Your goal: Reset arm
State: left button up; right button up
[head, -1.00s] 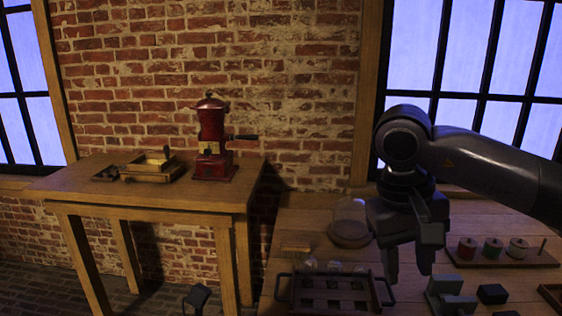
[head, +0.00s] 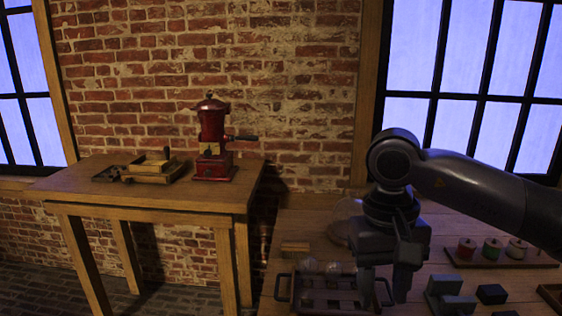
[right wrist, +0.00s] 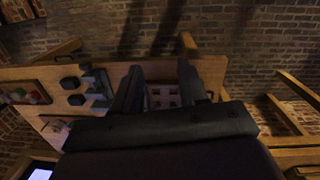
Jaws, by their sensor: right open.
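My right gripper (head: 383,292) hangs open over the right bench in the head view, fingers pointing down. Its fingers are spread and empty above the right part of a dark handled tray (head: 281,296) with square slots. In the right wrist view the open fingers (right wrist: 160,75) frame the slotted tray (right wrist: 165,102) beyond them. My left gripper is not in view.
A glass dome (head: 343,218) is partly behind my right gripper. A rack of spools (head: 492,264) and dark blocks (head: 491,293) lie to the right. A wooden block (head: 295,247) lies behind the tray. A red grinder (head: 212,140) stands on the left table (head: 85,187).

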jog(key=s+a+f+m+g+y, duration=0.25)
jog(key=s+a+f+y, duration=0.25)
jog(key=a, duration=0.5)
jog(key=s+a+r+m+g+y, duration=0.5)
jog(key=a+m+y, duration=0.4)
jog(key=y, duration=0.2)
jog(key=w+d+f+m+t+y, duration=0.15)
jog(key=w+m+t+y, duration=0.25)
jog(key=m+t, duration=0.6)
jog(key=w+d+m+t+y, duration=0.3)
jog(key=m+t, duration=0.4)
jog(key=m, duration=0.7)
jog(key=w+d+f+m+t+h, duration=0.4)
jog(key=d+f+m+t+h, duration=0.45)
jog(key=m, duration=0.85)
jog(key=s+d+f+m+g+h, duration=0.2)
jog(key=s+d+f+m+h, duration=0.2)
jog(key=f, duration=0.4)
jog(key=s+d+f+m+g+h, duration=0.2)
jog(key=s+d+f+m+h, duration=0.1)
jog(key=s+f+m, duration=0.3)
jog(key=s+d+f+m+g+h, duration=0.2)
jog(key=s+d+f+m+h, duration=0.2)
jog(key=f+m, duration=0.3)
notch_tip(320, 180, down, 4)
jog(key=shift+s+d+r+m+g+h, duration=0.1)
jog(key=shift+s+d+m+g+h, duration=0.25)
jog(key=shift+s+d+g, duration=0.1)
jog(key=shift+w, duration=0.1)
